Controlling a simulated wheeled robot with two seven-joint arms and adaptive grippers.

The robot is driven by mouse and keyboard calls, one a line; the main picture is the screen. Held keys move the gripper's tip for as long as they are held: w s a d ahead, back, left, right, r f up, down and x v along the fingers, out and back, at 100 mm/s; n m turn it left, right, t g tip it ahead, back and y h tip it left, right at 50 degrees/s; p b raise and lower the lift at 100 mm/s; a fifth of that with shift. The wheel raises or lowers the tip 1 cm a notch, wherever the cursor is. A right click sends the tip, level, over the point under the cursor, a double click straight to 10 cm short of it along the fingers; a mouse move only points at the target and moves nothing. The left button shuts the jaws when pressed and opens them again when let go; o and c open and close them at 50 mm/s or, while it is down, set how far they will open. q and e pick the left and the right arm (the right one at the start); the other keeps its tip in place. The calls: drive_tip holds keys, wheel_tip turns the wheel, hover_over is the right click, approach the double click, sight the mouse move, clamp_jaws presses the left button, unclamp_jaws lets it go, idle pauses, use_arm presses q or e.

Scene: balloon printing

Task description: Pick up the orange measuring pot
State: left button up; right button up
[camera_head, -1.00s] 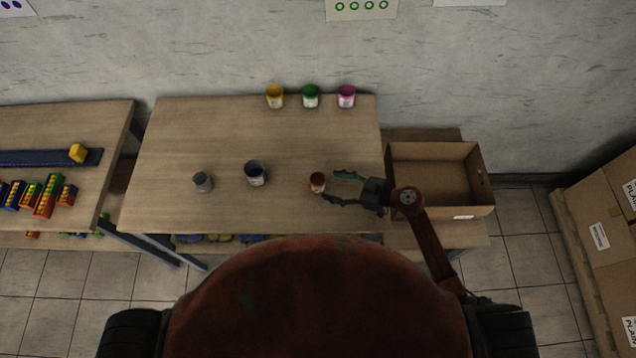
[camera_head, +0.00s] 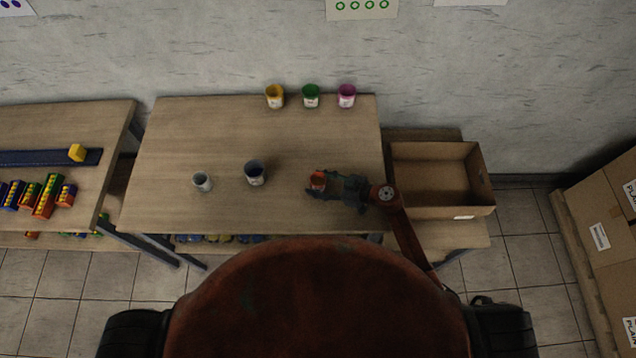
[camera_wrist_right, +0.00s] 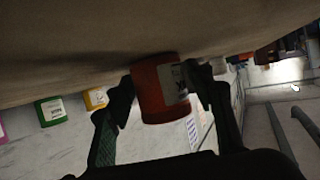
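The orange measuring pot (camera_head: 318,181) stands near the front right of the middle table, with a pale label showing in the right wrist view (camera_wrist_right: 160,92). My right gripper (camera_head: 315,183) reaches in from the right, low over the table. Its two fingers lie on either side of the pot, and in the right wrist view (camera_wrist_right: 161,88) I see no clear gap between the fingertips and the pot's sides. Whether the pot is off the tabletop cannot be told. My left gripper is not in view.
A grey pot (camera_head: 202,182) and a dark blue-grey pot (camera_head: 255,173) stand left of the gripper. Yellow (camera_head: 275,97), green (camera_head: 311,96) and magenta (camera_head: 346,97) pots line the back edge. An open cardboard box (camera_head: 433,209) is at the right.

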drive_tip(key=c, duration=0.9)
drive_tip(key=shift+r, duration=0.1)
